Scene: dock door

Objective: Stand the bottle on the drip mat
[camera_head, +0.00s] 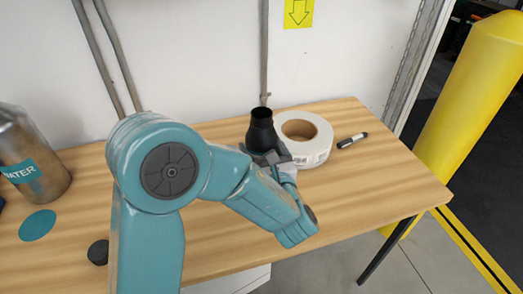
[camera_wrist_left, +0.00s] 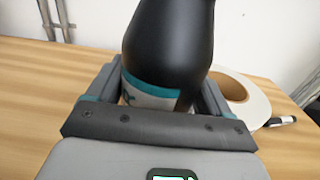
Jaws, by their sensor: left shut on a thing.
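The black bottle (camera_head: 261,134) is upright at the back of the table, left of a white roll. My left gripper (camera_head: 270,158) is shut on the bottle. In the left wrist view the bottle (camera_wrist_left: 170,45) sits between the two fingers, with a teal and grey band at finger height. Its base is hidden, so I cannot tell whether it touches the table. A flat teal disc (camera_head: 37,225), which looks like the drip mat, lies bare at the left of the table. My right gripper is not in view.
A metal canister marked WATER (camera_head: 38,160) stands behind the teal disc. A small black disc (camera_head: 98,252) lies near the front edge. The white roll (camera_head: 318,147) and a marker (camera_head: 352,140) lie right of the bottle. The wooden table (camera_head: 390,190) is clear at right.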

